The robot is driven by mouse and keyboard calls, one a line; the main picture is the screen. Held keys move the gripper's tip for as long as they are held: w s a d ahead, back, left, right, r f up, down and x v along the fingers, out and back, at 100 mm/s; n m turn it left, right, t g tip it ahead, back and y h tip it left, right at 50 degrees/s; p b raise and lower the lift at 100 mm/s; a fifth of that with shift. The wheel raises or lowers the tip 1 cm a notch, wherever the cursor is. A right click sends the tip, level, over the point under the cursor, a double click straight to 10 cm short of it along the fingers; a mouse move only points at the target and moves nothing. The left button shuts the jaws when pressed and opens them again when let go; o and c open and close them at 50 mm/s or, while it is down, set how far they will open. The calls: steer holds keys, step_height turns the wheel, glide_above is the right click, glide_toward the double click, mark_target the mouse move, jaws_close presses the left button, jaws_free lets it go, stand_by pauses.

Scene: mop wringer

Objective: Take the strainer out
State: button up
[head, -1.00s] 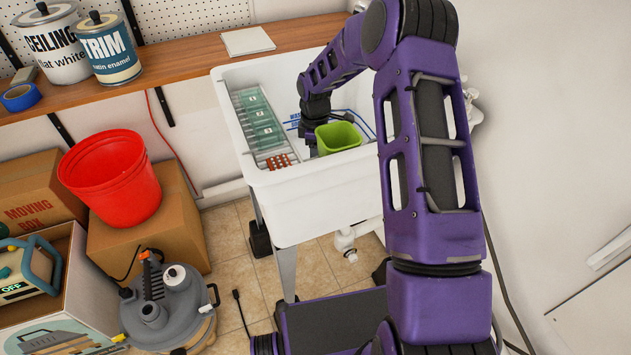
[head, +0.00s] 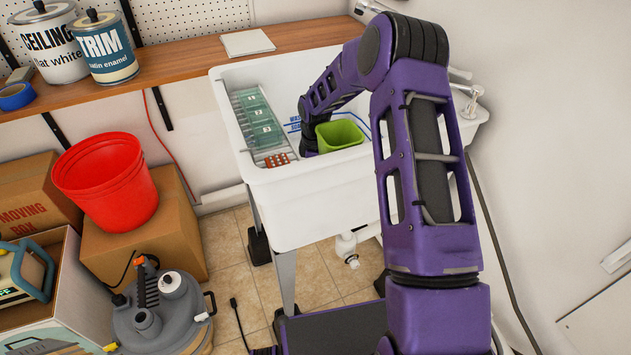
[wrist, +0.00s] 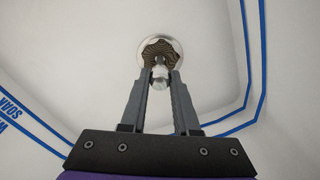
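In the wrist view the strainer (wrist: 146,57) shows as a round metal piece with a bright rim and a darker, patterned middle, at the sink floor. A small silvery knob (wrist: 160,82) stands out from it. My gripper (wrist: 160,76) points down at the strainer, its two fingertips on either side of the knob with little or no gap. I cannot tell whether they press on it. In the head view the strainer is hidden inside the white sink (head: 300,205), and my gripper is hidden behind the green bin.
A green bin (head: 340,135) stands in the sink beside my arm. A rack with green panels (head: 259,120) and a red-brown item (head: 277,160) lie at the sink's left. Blue lines and lettering mark the basin (wrist: 40,133). A faucet (head: 470,97) is at the right.

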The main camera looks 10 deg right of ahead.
jaws_close()
steer(key=shift+r, duration=0.2)
steer(key=shift+r+p, duration=1.45)
steer(key=shift+r, duration=0.65)
